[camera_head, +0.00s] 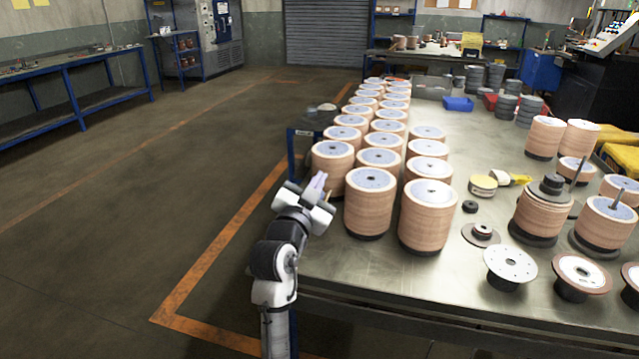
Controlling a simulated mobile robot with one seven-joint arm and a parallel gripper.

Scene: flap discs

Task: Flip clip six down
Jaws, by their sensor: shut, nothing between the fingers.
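My gripper (319,182) is at the left edge of the long workbench (455,255), in front of the nearest stacks of flap discs. Its fingers are shut and nothing shows between them. The fingers point up and away, close to a tan disc stack (333,168) with a grey top; I cannot tell whether they touch it. Another tall stack (369,205) stands just to the right of the gripper. I cannot make out any clip, or a number six, in this view.
Several rows of disc stacks run toward the back of the bench. Loose discs and a yellow-handled brush (510,178) lie at the right. A blue-legged bench (70,75) stands along the left wall. The floor (130,215) left of my arm is clear.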

